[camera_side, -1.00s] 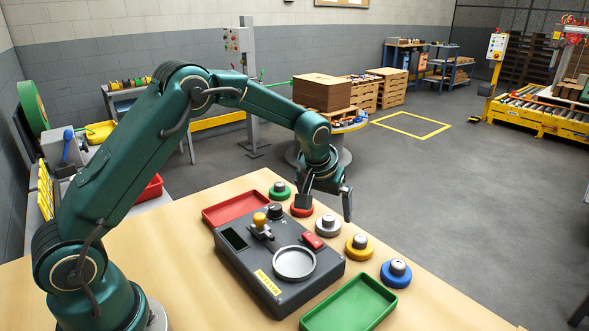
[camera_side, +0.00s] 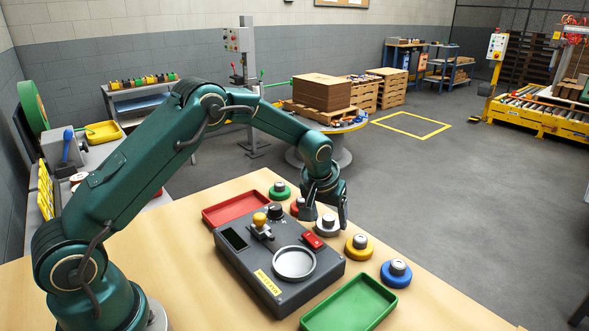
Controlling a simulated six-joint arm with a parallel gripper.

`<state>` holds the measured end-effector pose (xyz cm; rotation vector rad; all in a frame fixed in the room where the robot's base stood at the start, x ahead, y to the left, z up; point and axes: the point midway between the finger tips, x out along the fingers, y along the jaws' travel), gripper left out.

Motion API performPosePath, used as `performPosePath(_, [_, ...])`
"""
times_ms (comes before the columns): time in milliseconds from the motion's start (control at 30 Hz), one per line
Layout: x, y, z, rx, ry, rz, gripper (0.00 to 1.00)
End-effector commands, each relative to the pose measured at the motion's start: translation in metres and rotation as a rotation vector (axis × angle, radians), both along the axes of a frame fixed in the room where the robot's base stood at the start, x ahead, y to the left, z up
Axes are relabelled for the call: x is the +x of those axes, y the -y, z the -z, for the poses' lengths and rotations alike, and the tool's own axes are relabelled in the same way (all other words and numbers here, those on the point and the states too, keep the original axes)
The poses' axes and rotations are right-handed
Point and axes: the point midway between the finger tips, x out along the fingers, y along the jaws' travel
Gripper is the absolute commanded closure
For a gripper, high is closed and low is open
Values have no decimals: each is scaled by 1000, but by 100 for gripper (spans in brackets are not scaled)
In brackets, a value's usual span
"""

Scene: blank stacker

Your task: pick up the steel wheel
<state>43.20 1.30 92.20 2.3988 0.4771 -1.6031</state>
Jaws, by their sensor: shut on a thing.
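The steel wheel (camera_side: 327,229) is a grey disc with a raised hub. It sits at the right edge of the dark grey machine, between the red and yellow wheels. My gripper (camera_side: 327,217) points down over it, with one finger on each side of its hub. The fingers are shut on the steel wheel and hide parts of it. The wheel appears to be at table height; I see no clear gap under it.
A red wheel (camera_side: 296,207), partly hidden by my gripper, and a green wheel (camera_side: 280,191) stand behind. Yellow (camera_side: 358,249) and blue (camera_side: 396,275) wheels stand in front. The machine (camera_side: 285,289), red tray (camera_side: 212,217) and green tray (camera_side: 314,322) are close by.

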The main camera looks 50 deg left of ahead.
Motion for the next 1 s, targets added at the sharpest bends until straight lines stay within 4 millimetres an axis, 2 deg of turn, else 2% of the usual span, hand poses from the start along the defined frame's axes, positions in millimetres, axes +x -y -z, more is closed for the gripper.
performPosePath(333, [1,0,-9,0,4,-1,100])
performPosePath(567, [2,0,-42,0,9,-1,100])
performPosePath(1000, [-46,-74,-93,1,5,-8,100])
